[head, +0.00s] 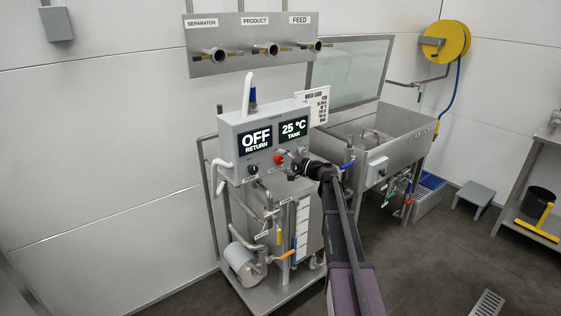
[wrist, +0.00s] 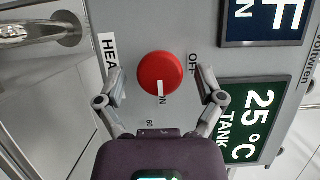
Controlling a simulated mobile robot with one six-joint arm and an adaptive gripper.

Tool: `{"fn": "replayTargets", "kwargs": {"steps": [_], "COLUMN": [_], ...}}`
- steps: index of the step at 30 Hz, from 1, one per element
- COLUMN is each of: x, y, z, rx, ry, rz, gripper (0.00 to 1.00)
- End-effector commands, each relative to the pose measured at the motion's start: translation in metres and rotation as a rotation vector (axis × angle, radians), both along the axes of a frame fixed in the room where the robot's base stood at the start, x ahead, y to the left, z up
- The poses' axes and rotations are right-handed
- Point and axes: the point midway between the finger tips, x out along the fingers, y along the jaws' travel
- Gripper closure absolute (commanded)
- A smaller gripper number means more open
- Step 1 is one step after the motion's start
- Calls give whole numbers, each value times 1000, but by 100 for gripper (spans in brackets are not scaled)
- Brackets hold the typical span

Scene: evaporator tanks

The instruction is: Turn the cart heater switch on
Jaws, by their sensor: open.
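The cart heater switch is a red round knob (wrist: 160,72) on a grey control box; it also shows in the head view (head: 278,159). In the wrist view, a white mark on the knob sits at its lower edge, beside lettering that seems to read ON. The OFF label (wrist: 192,63) is at its right. A partly covered label starting HEA (wrist: 109,50) is at its left. My gripper (wrist: 160,76) is open, one finger on each side of the knob, with gaps visible on both sides. In the head view my gripper (head: 298,162) is at the box front.
The box (head: 240,125) carries an OFF RETURN display (head: 257,140) and a 25 °C TANK display (head: 294,129). A black knob (head: 252,169) is left of the red one. A steel sink (head: 385,150) stands at the right, and pipes surround the cart.

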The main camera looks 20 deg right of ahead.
Motion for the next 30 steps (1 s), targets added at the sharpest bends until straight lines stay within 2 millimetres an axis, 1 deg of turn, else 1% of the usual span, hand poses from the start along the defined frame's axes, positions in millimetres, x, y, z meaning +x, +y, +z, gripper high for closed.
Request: {"fn": "replayTargets", "kwargs": {"steps": [8, 21, 27, 30], "x": [-20, -70, -83, -86], "y": [-17, -64, -76, -78], "z": [0, 0, 0, 0], "rx": [0, -1, -1, -1], "ry": [0, 1, 1, 1], "rz": [-1, -2, -1, 0], "gripper": [13, 13, 13, 13]}}
